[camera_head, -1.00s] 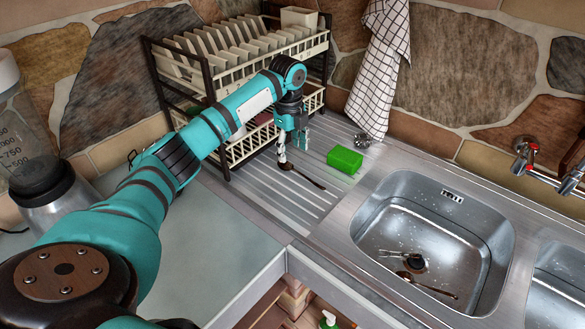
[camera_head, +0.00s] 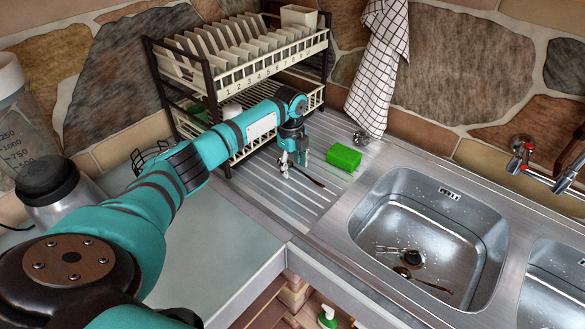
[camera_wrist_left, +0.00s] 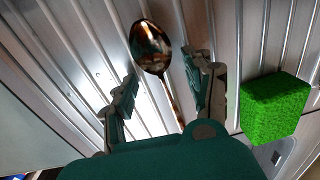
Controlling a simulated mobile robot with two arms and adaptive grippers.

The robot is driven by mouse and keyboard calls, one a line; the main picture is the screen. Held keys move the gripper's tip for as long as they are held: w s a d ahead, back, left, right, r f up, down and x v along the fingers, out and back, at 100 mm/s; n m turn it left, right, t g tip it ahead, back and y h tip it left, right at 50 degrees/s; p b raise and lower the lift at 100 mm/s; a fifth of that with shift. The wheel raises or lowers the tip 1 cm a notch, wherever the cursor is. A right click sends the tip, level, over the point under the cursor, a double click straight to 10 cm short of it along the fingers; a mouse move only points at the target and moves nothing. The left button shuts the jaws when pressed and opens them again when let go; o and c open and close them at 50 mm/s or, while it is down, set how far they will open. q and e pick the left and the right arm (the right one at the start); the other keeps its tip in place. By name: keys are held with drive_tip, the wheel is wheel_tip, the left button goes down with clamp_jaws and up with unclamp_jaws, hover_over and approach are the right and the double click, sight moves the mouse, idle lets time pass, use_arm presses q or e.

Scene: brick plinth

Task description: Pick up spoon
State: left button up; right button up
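A dark, shiny spoon (camera_head: 309,177) lies on the ribbed metal drainboard beside the dish rack, its handle towards the sink. My left gripper (camera_head: 294,165) is over its bowl end and hides the bowl in the head view. In the left wrist view the brown reflective bowl (camera_wrist_left: 151,47) shows ahead of the fingers. The neck and handle run back between the two open fingers of my left gripper (camera_wrist_left: 161,85), with a gap on both sides. The handle's far end is hidden by the gripper body. My right gripper is not in view.
A green sponge (camera_head: 343,158) lies right of the spoon. The dish rack (camera_head: 225,80) with plates stands close behind my left arm. A sink (camera_head: 440,215) holds cutlery at the right. A checked towel (camera_head: 379,65) hangs at the back. A blender (camera_head: 45,165) stands at the left.

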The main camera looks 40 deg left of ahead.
use_arm(q)
drive_tip(key=c, duration=0.4)
clamp_jaws()
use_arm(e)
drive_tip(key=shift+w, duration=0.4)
use_arm(q)
drive_tip(key=shift+r, duration=0.15)
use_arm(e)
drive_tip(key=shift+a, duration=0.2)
